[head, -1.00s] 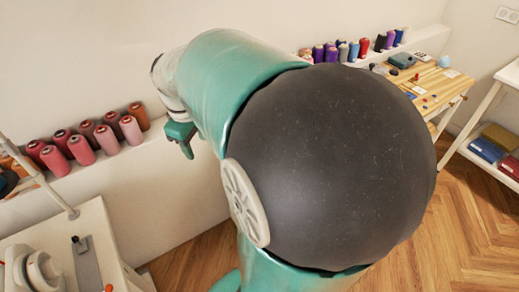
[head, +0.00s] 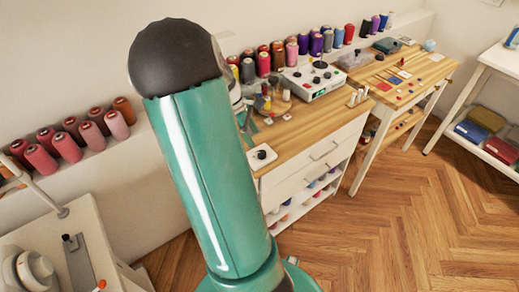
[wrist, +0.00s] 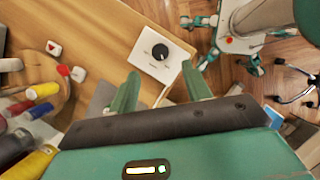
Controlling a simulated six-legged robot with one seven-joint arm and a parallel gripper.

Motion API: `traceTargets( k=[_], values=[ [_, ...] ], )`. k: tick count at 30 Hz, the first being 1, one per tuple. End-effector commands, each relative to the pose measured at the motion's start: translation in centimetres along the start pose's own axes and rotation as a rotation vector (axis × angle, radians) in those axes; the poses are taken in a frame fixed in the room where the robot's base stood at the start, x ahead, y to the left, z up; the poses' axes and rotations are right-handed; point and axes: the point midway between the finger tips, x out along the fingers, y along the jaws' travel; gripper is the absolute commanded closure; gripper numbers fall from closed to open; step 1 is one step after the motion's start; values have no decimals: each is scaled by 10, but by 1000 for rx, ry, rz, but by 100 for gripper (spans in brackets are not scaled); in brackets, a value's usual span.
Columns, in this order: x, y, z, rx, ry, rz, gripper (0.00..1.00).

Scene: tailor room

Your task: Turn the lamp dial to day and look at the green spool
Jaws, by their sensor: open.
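The lamp dial is a black round knob (wrist: 160,52) on a small white plate near the edge of the wooden table. It also shows in the head view (head: 262,155), at the table's near left corner. In the wrist view my gripper (wrist: 160,78) is open, its two green fingers spread and pointing towards the dial plate. Nothing is between the fingers, and they look apart from the knob. In the head view my arm hides most of the gripper. I cannot pick out a green spool in either view.
A control box (head: 313,80) with knobs stands at the back of the wooden table (head: 300,135). Spools in several colours line the ledge behind. Pink and red spools (head: 68,147) stand at left. In the wrist view, coloured spools (wrist: 42,92) lie left of my gripper.

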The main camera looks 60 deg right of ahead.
Motion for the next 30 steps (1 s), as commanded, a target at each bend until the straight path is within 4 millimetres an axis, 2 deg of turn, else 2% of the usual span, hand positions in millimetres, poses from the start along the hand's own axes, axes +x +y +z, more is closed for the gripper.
traceTargets(
  k=[3,10,15,23,26,30],
  values=[
    [25,-1,-1,0,-2,-3,51],
    [64,-1,-1,0,-1,-1,51],
    [76,0,-1,-1,0,1,51],
    [78,0,-2,-1,1,2,51],
    [77,0,-2,-1,1,2,67],
    [77,0,-2,-1,2,2,95]
  ],
)
